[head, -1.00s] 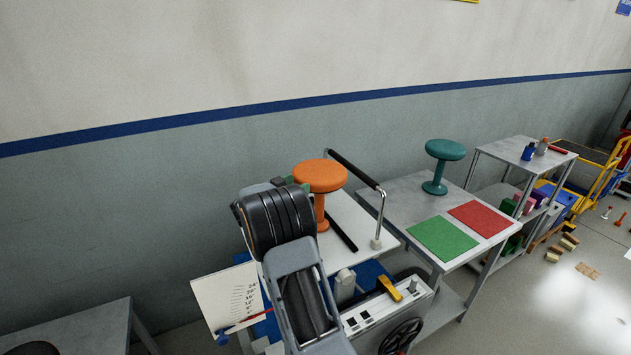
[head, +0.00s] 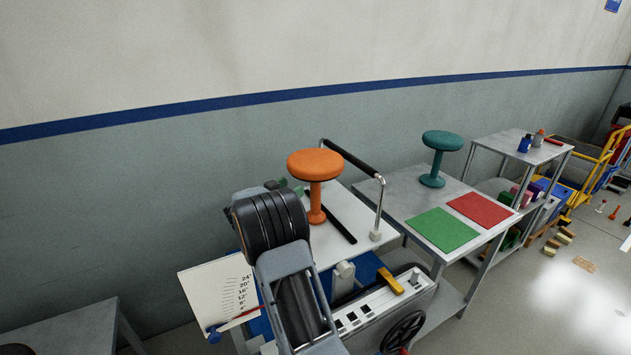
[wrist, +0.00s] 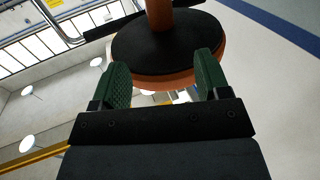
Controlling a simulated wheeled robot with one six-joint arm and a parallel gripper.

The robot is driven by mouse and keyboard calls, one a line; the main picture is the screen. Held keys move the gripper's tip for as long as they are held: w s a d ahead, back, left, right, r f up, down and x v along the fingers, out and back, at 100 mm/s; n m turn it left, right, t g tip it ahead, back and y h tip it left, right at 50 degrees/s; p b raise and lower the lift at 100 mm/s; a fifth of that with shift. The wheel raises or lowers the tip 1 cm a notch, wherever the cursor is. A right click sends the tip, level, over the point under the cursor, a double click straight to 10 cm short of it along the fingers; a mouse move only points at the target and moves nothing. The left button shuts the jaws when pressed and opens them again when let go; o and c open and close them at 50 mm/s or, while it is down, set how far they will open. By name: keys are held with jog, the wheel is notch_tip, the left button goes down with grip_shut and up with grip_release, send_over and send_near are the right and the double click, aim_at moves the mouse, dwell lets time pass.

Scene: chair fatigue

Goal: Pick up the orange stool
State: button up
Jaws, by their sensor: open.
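The orange stool (head: 315,166) stands upright on a white-topped machine (head: 347,212) in the head view. It has a round seat, a thin stem and a small round foot. In the wrist view, the black underside of its seat (wrist: 165,50) with an orange rim shows, with the orange stem at the top edge. My gripper (wrist: 163,75) is open, its two green fingers apart in front of the seat's underside, with nothing held between them. In the head view my gripper (head: 291,187) is mostly hidden behind my black wrist, just left of the stem; contact cannot be told.
A metal rail with a black grip (head: 349,158) arches over the machine, right of the stool. A dark bar (head: 338,223) lies beside the foot. A grey table (head: 395,190) to the right holds a teal stool (head: 441,150) and green and red squares. A wall stands behind.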

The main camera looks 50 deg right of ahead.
aim_at(312, 188)
jog(key=d+f+b, duration=0.1)
jog(key=d, duration=0.1)
jog(key=d+f+b, duration=0.1)
jog(key=d, duration=0.2)
jog(key=d+f+b, duration=0.2)
jog(key=d, duration=0.1)
jog(key=shift+d, duration=0.2)
jog(key=shift+d+f, duration=0.2)
jog(key=shift+d, duration=0.35)
jog(key=d+b, duration=0.1)
jog(key=d, duration=0.3)
jog(key=shift+w+d, duration=0.1)
jog(key=shift+w, duration=0.05)
jog(key=shift+c, duration=0.3)
grip_shut()
